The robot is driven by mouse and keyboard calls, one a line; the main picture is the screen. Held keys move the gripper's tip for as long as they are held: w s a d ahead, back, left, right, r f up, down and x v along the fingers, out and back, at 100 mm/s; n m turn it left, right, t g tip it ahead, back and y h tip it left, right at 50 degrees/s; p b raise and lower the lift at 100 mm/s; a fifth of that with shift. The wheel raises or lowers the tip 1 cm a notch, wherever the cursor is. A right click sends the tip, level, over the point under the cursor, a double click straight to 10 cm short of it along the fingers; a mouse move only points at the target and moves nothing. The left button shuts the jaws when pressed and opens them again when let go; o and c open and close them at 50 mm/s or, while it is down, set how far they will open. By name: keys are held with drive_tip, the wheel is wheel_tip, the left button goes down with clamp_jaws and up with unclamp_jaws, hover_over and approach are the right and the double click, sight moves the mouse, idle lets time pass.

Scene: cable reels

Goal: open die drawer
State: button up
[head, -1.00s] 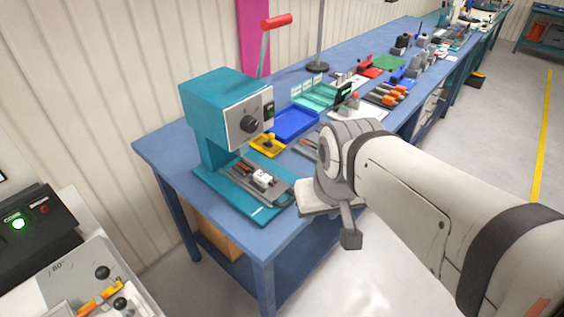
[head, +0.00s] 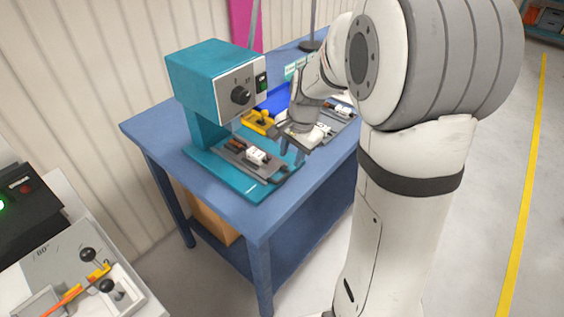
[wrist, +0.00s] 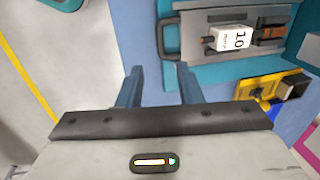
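The die drawer (head: 238,160) is a grey tray on the teal base of the press (head: 212,85). A dark handle (head: 281,174) is at its front end. A white block (head: 256,156) and brown pieces lie in the drawer. In the wrist view the drawer (wrist: 200,20) is at the top, its looped handle (wrist: 162,38) at the left end and the block (wrist: 233,38) marked 10. My gripper (head: 290,150) is beside the front of the press, close to the handle. In the wrist view its two blue fingers (wrist: 161,85) are apart and empty, with the handle beyond their tips.
A grey tray with a white block (head: 342,107) lies to the right. A control box (head: 25,205) stands at left. Floor on the right is clear.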

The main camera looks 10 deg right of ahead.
sight(286, 176)
drive_tip(key=f, duration=0.5)
drive_tip(key=w+a+f, duration=0.1)
drive_tip(key=f, duration=0.1)
drive_tip(key=shift+w+f, duration=0.1)
drive_tip(key=shift+f, duration=0.25)
drive_tip(key=shift+c, duration=0.2)
clamp_jaws()
drive_tip(key=shift+d, duration=0.1)
